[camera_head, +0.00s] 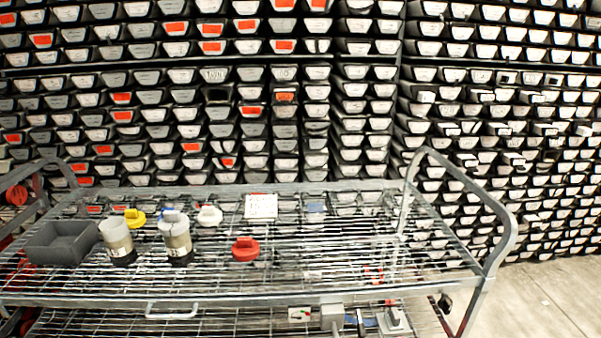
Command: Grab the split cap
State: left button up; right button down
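Several caps are on the wire cart's top shelf. A red cap (245,249) lies alone near the middle. A white cap (209,215) sits behind it to the left. A yellow cap (135,218) sits farther left. A blue cap (171,215) is partly hidden behind a clear container. I cannot tell from this view which cap is split. Two clear containers with dark contents stand upright at the left, one (117,242) beside the grey bin and the other (178,240) to its right. Neither of my grippers is in view.
The wire cart (350,262) has raised metal handles at both ends. A grey open bin (62,243) stands at its left. A white square card (261,206) lies at the back. The shelf's right half is mostly clear. Core-tray racks fill the background.

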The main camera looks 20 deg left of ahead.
aim_at(174, 223)
jog(key=u, duration=1.3)
